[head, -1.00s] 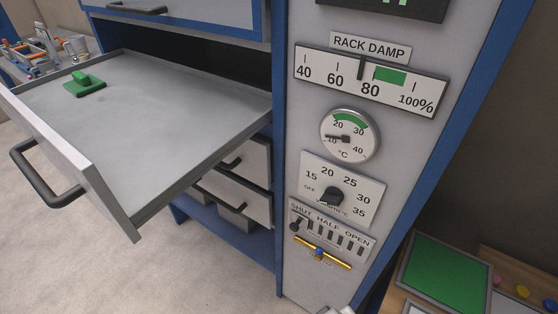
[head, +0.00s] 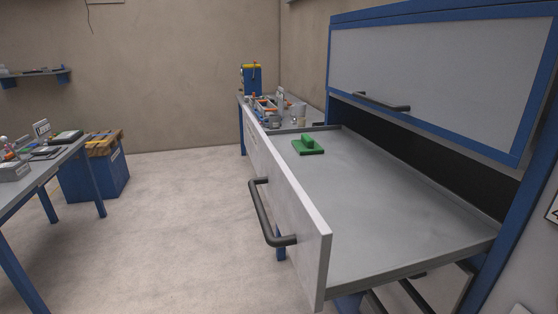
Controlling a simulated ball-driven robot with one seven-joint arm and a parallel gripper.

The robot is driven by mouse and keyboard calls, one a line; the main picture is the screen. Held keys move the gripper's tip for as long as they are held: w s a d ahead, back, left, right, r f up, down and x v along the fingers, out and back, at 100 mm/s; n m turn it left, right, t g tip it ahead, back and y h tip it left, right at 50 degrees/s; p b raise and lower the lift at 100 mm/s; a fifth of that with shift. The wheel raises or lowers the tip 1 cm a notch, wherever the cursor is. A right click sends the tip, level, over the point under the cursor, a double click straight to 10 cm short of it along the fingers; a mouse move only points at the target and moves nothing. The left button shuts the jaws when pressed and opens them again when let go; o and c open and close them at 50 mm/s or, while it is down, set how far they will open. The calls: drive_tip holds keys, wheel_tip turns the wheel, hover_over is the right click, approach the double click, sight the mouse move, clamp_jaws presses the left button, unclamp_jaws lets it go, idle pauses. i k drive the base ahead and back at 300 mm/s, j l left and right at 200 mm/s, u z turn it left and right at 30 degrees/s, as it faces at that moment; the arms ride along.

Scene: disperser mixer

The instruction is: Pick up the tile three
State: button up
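A small green piece with a raised grip (head: 309,146) lies in the open drawer (head: 390,205), near its far left corner. It is the only object I see in the drawer. I cannot read any number on it, so I cannot tell whether it is tile three. My gripper is not in view.
The drawer sticks out from a blue and grey cabinet (head: 430,75), with its black handle (head: 266,215) facing left. A bench with equipment (head: 282,108) stands behind it. A table (head: 40,165) and a blue box (head: 98,180) are at the left. The floor (head: 170,220) between is clear.

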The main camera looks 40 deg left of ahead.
sight(43, 151)
drive_tip(key=u, duration=2.5)
drive_tip(key=i+l+z, duration=0.35)
drive_tip(key=i, duration=0.35)
drive_tip(key=i+j+z, duration=0.1)
drive_tip(key=i+z, duration=0.2)
drive_tip(key=i, duration=2.3)
drive_tip(key=i+l+u, duration=0.1)
drive_tip(key=i+u, duration=0.35)
drive_tip(key=i+l+u, duration=0.45)
drive_tip(key=i, duration=0.15)
drive_tip(key=i+l+u, duration=0.4)
drive_tip(key=i, duration=0.05)
